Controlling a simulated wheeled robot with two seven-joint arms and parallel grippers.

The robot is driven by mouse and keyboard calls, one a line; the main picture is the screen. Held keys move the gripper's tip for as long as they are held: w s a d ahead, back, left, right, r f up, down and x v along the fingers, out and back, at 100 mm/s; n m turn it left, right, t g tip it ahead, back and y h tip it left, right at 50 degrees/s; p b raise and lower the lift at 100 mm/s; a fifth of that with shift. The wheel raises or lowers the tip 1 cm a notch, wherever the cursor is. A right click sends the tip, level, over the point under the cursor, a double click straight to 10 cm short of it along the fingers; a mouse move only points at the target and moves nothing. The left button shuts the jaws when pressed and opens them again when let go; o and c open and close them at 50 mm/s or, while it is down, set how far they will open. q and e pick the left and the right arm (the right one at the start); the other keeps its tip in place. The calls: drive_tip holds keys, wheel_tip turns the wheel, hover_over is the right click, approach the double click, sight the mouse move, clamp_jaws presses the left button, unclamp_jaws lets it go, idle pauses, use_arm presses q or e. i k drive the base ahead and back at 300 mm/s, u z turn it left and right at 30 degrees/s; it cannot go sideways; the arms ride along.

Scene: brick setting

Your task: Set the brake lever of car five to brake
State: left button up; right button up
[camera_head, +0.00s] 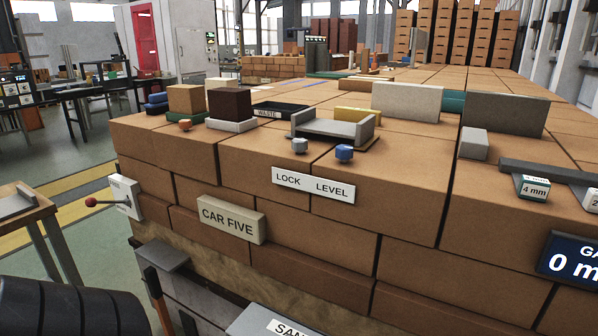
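The brake lever (104,202) shows at the left, on the near left corner of the brick stack. It has a red ball knob and a thin rod that runs roughly level leftward from a pale plate (125,196). Marks on the plate are too small to read. A sign reading CAR FIVE (231,219) is fixed on the brick face to the right of the lever. Neither of my grippers is in view. Nothing touches the red knob.
A small table (22,212) stands left of the lever, with open floor between. A dark ribbed round shape fills the bottom left corner. A LOCK LEVEL plate (312,187), blue knob (344,152) and grey channel (335,128) are on the bricks. A grey box (275,322) is below.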

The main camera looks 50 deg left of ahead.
sight(91, 202)
drive_tip(key=u, duration=3.2)
drive_tip(key=i, duration=1.95)
drive_tip(key=z, duration=0.2)
